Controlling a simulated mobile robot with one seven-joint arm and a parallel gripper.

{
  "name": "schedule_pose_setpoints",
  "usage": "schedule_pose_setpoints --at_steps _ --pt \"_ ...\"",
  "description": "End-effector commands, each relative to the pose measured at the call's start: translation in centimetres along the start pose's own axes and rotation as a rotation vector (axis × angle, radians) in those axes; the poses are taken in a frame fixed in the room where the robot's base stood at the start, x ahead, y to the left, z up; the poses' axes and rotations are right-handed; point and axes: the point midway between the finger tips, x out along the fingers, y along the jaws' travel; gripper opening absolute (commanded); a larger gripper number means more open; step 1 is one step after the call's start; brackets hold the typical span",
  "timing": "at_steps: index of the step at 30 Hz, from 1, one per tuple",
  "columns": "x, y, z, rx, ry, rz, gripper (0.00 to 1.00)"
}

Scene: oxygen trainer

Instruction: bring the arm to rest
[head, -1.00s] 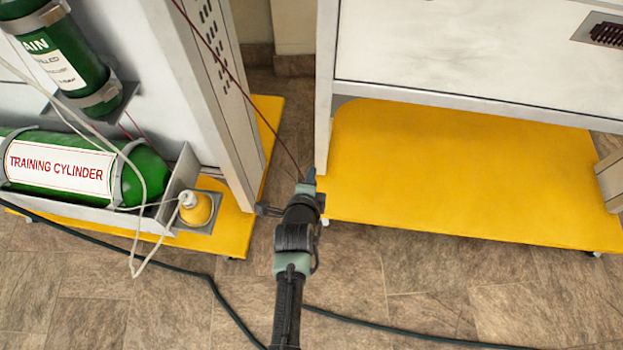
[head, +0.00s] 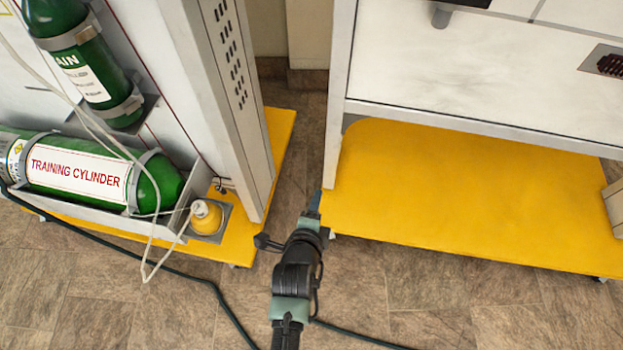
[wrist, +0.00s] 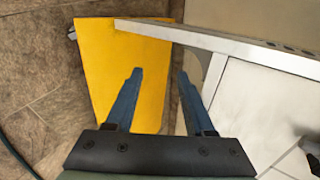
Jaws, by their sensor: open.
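My gripper (head: 314,200) is at the lower middle of the head view, low over the gap between two white units on yellow bases. Its tip is close to the left front corner of the right yellow base (head: 450,195); I cannot tell whether they touch. In the wrist view, the two blue fingers of my gripper (wrist: 160,74) are apart with nothing between them. A yellow base and a white panel (wrist: 262,110) lie beyond the fingers.
The left unit carries a green training cylinder (head: 165,185), another green cylinder (head: 95,75), a yellow bottle (head: 207,217) and pale looping tubing. A dark hose (head: 225,305) crosses the tiled floor. The front floor (head: 430,300) is otherwise mostly clear.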

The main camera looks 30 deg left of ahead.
Motion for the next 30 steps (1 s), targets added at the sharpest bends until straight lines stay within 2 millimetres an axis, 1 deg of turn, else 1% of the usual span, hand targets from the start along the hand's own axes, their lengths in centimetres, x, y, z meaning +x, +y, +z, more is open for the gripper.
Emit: schedule_pose_setpoints --at_steps 1,3,6,9,15,21,23,26,29,30 --pt "-1.4 -0.2 -0.1 0.002 0.002 0.002 0.54" --pt "-2.8 -0.1 -0.1 0.001 0.002 0.001 0.54" --pt "-4.4 -0.2 0.0 0.001 0.001 0.001 0.54" --pt "-5.5 -0.1 -0.1 0.001 0.001 0.000 0.54" --pt "-6.4 0.0 0.0 0.000 0.001 0.000 0.54" --pt "-6.4 0.0 0.0 0.000 0.000 0.000 0.54" --pt "-6.4 -0.5 -0.1 -0.006 0.002 -0.008 0.54" --pt "-6.2 -3.3 -0.7 -0.045 0.013 -0.056 0.54" --pt "-6.3 -8.9 -1.9 -0.134 0.041 -0.150 0.54" --pt "-6.6 -11.7 -2.5 -0.181 0.059 -0.197 0.54"
